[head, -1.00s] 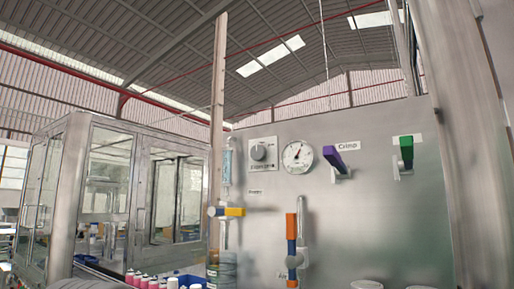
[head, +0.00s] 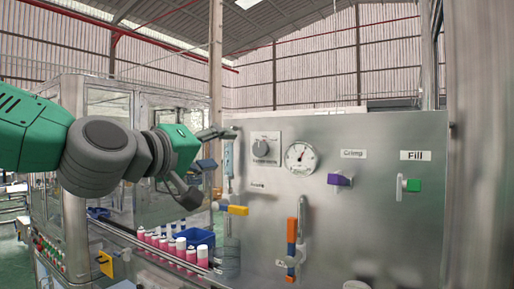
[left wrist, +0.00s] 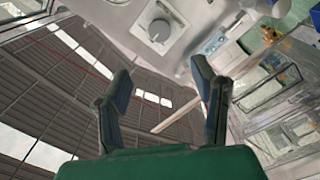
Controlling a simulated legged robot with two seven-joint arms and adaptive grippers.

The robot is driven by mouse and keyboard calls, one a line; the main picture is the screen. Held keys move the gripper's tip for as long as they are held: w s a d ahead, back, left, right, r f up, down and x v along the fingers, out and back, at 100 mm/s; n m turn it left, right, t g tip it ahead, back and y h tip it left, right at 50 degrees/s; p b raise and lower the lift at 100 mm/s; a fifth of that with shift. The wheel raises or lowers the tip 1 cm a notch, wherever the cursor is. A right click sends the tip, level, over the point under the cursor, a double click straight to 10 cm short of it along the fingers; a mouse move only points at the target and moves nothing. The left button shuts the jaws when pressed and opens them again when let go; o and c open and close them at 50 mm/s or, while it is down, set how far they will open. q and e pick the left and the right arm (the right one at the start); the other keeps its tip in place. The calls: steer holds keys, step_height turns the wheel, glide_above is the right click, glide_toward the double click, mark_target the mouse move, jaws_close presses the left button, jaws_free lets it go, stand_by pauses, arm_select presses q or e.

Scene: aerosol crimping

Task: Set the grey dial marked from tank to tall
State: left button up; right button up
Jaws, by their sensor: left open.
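The grey dial (head: 265,147) sits on a square plate at the upper left of the steel panel (head: 390,230) in the head view. Its markings are too small to read. In the left wrist view the dial (left wrist: 159,29) shows at the top, beyond the fingers. My left gripper (head: 208,165) is open and empty, to the left of the dial and apart from it. In the left wrist view its two fingers (left wrist: 160,85) stand wide apart with nothing between them. My right gripper is not in view.
A gauge (head: 301,158) is right of the dial. A purple handle (head: 340,180), a green handle (head: 413,185), a yellow-handled valve (head: 237,210) and an orange-and-blue valve (head: 291,235) stick out from the panel. Pink cans (head: 176,248) and a blue bin (head: 195,238) stand lower left.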

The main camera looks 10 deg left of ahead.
arm_select(q)
steer(key=b, duration=0.5)
glide_toward(258, 149)
steer(key=w, duration=0.2)
steer(key=p+x, duration=0.1)
steer(key=x, duration=0.4)
steer(key=p+x, duration=0.1)
steer(key=x, duration=0.1)
steer(key=shift+w+d+p, duration=0.25)
steer(key=shift+d+p, duration=0.1)
steer(key=shift+d, duration=0.1)
steer(key=shift+w, duration=0.35)
steer(key=c, duration=1.2)
